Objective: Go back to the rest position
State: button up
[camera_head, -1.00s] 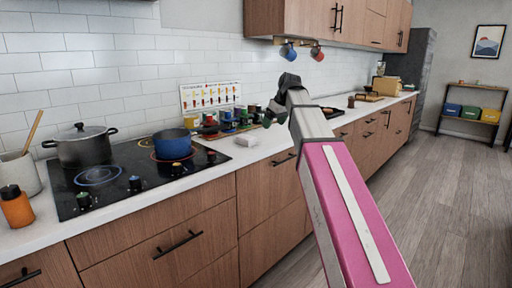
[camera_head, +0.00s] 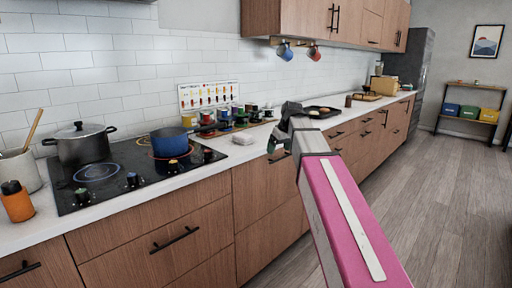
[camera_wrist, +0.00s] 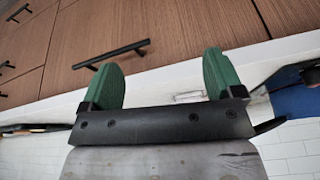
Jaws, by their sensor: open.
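My gripper (camera_wrist: 160,80) shows in the wrist view with its two green fingers spread apart and nothing between them. Wooden drawer fronts and the counter edge lie beyond the fingers. In the head view my gripper (camera_head: 276,140) is at the end of my pink and grey arm, in front of the counter edge, right of the stove and near a small white block (camera_head: 243,138). It appears apart from the counter objects. Its fingertips are small and dark in that view.
On the stove (camera_head: 125,182) stand a grey lidded pot (camera_head: 82,147) and a blue pot (camera_head: 170,142). Several small jars stand by a chart (camera_head: 208,95). A dark tray (camera_head: 318,112) lies farther along the counter. Mugs (camera_head: 286,52) hang under the cabinet. The floor (camera_head: 440,200) at right is clear.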

jog(key=s+d+f+m+g+h, duration=0.1)
jog(key=s+d+f+m, duration=0.1)
jog(key=s+f, duration=0.5)
jog(key=s+d+f+m+g+h, duration=0.1)
jog(key=s+d+f, duration=0.3)
jog(key=f, duration=1.3)
jog(key=s+d+f+m, duration=0.3)
jog(key=s+f+m, duration=0.1)
jog(key=s+f, duration=0.6)
notch_tip(320, 180, down, 3)
jog(key=shift+r+g+h, duration=0.1)
jog(key=shift+g+h, duration=0.3)
jog(key=shift+d, duration=0.1)
